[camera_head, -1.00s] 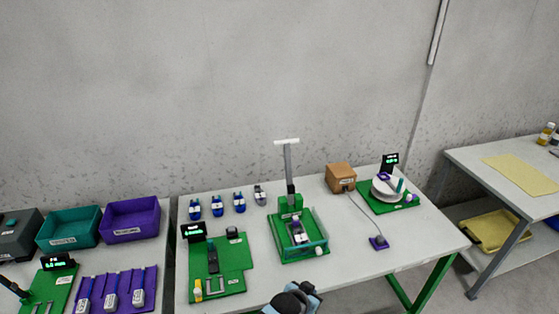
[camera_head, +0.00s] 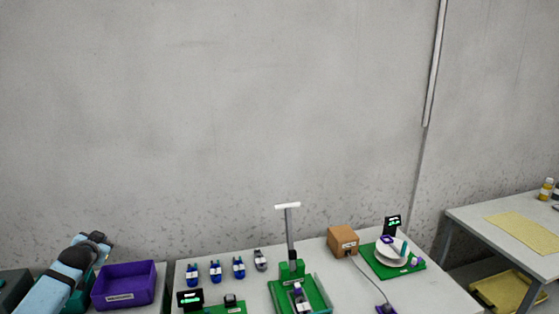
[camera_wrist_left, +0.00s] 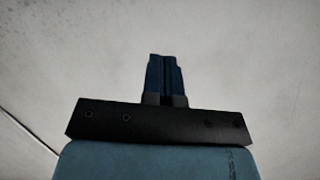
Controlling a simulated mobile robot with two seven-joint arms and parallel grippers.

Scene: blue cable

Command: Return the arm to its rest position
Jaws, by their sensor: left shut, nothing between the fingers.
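My left arm, light blue with dark joints, comes in from the lower left in the head view. Its gripper (camera_head: 106,241) is raised in front of the wall, above and left of the purple bin. In the left wrist view the two blue fingers (camera_wrist_left: 165,75) are pressed together with nothing between them, against plain grey. My right gripper does not show.
A purple bin (camera_head: 124,285) stands near the left arm, which partly hides a teal bin (camera_head: 80,298). The middle table holds several blue connectors (camera_head: 215,271), a green press fixture (camera_head: 291,270), a brown box (camera_head: 342,240) and a green board (camera_head: 378,265). Wall space above is clear.

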